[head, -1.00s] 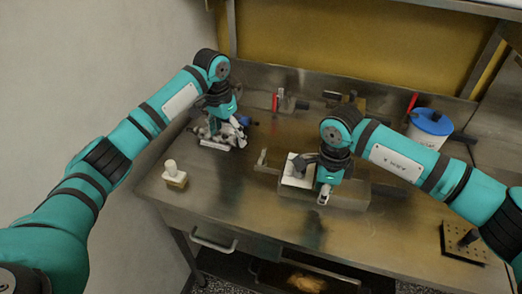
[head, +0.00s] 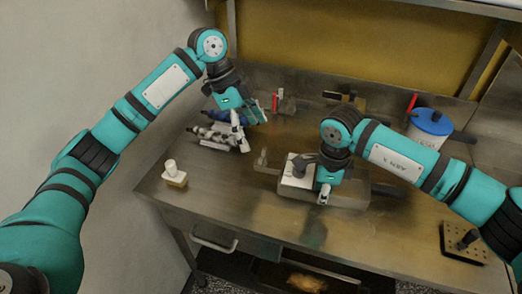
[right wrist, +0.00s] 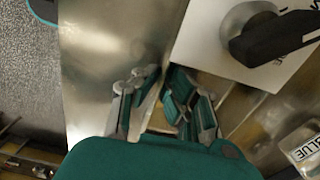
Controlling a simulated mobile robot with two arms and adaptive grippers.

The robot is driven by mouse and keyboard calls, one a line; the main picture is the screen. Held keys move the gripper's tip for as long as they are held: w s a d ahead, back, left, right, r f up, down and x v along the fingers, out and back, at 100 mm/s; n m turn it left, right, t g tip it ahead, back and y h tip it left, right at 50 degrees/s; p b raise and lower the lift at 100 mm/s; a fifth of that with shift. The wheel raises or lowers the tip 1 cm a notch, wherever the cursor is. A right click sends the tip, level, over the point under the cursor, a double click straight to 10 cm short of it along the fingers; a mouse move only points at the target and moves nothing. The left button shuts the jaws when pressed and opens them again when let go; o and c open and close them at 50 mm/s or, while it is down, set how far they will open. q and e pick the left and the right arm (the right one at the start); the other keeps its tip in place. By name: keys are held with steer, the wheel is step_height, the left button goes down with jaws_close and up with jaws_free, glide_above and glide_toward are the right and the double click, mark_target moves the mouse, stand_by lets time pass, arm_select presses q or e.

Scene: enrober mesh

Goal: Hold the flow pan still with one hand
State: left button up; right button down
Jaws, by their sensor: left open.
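A long metal pan-like box (head: 349,201), which I take for the flow pan, lies on the middle of the steel table. A white block with a dark knob (head: 297,181) sits at its left end. My right gripper (head: 323,196) points down at the near wall of this box; in the right wrist view its fingertips (right wrist: 165,77) are close together at a metal edge. Whether they press on it cannot be told. My left gripper (head: 241,142) is open, beside a metal roller assembly (head: 211,138) at the back left. Contact there is unclear.
A small bottle with a white cap (head: 174,174) stands at the left table edge. A blue-lidded tub (head: 430,123) stands back right. A block with holes (head: 463,242) lies front right. The front middle of the table (head: 250,214) is clear.

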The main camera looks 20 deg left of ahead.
mark_target(262, 153)
arm_select(q)
steer(key=x, duration=0.7)
steer(key=shift+f, duration=0.1)
steer(key=c, duration=1.2)
